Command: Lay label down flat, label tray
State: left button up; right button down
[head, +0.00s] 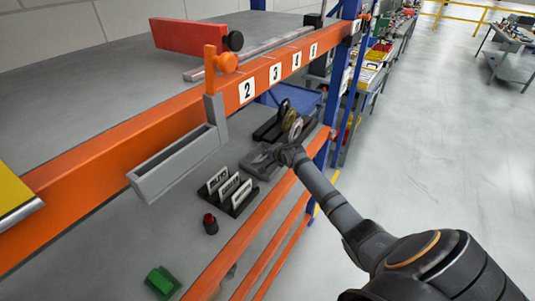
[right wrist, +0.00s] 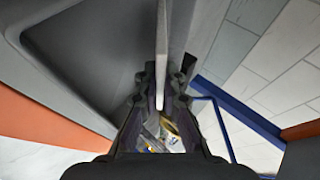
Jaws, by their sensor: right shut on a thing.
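My right gripper (head: 272,157) reaches in from the lower right, low over a dark grey label tray (head: 252,167) on the lower shelf. In the right wrist view, its two fingers (right wrist: 161,95) are shut on a thin pale label (right wrist: 162,45), seen edge-on and standing out past the fingertips. The grey tray (right wrist: 75,60) with its raised rim fills the upper left there, close to the label. I cannot tell whether the label touches the tray. In the head view the held label is not clearly visible. My left gripper is not in view.
A black rack (head: 236,203) with several upright white labels stands just left of the tray. A long grey trough (head: 180,165) hangs from the orange beam (head: 120,130). A red button (head: 210,224) and a green block (head: 162,282) sit nearer. Black fixtures (head: 285,122) stand behind.

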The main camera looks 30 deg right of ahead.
jog(key=c, duration=1.9)
grip_release()
jog(key=o, duration=0.5)
jog(key=shift+s, duration=0.15)
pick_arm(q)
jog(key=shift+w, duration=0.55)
pick_arm(e)
jog(key=v, duration=1.1)
jog(key=shift+s+r, duration=0.25)
jog(key=shift+r, duration=0.1)
